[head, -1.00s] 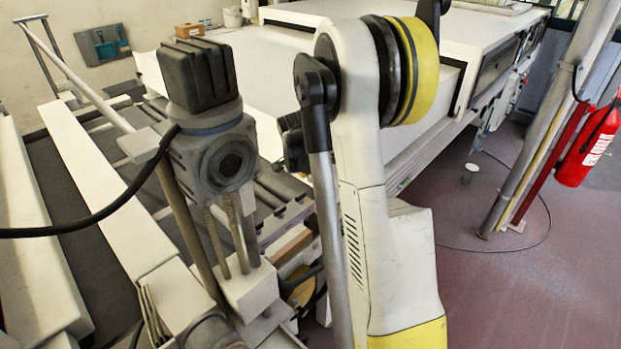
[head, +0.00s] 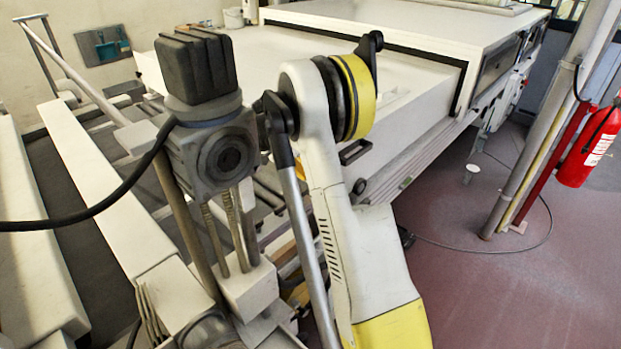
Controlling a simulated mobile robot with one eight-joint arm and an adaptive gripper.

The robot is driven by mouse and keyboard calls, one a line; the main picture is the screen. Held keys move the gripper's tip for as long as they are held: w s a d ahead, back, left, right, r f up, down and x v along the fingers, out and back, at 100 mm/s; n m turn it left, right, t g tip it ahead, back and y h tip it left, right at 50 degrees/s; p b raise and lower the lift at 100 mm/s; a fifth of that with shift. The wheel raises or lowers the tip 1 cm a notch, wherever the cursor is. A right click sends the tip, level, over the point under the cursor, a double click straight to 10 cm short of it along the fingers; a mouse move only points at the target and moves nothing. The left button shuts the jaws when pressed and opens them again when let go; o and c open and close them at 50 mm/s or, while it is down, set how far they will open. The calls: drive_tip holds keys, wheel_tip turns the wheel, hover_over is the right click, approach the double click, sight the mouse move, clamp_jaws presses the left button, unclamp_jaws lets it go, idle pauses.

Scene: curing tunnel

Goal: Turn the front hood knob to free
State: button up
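The pale hood of the machine (head: 330,50) fills the upper middle of the head view. On its front side, just right of my arm, are a dark bar handle (head: 354,152) and a small dark round part (head: 359,186) that looks like a knob. Its setting is too small to read, and I cannot tell whether it is the front hood knob. My white and yellow arm stands in front of the hood and hides part of this side. My gripper is outside the picture, so its opening and contact are not shown.
A grey housing with a black cap (head: 198,65) and a black cable stands close at the left, beside pale rails (head: 110,190). A slanted post (head: 540,140) and a red fire extinguisher (head: 590,150) stand at the right. Reddish floor (head: 510,295) is mostly open, with a thin cable on it.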

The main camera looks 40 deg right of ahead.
drive_tip(key=shift+f+g, duration=0.1)
drive_tip(key=shift+g, duration=0.5)
drive_tip(key=o, duration=1.2)
wheel_tip(320, 180, up, 10)
drive_tip(key=shift+r, duration=0.1)
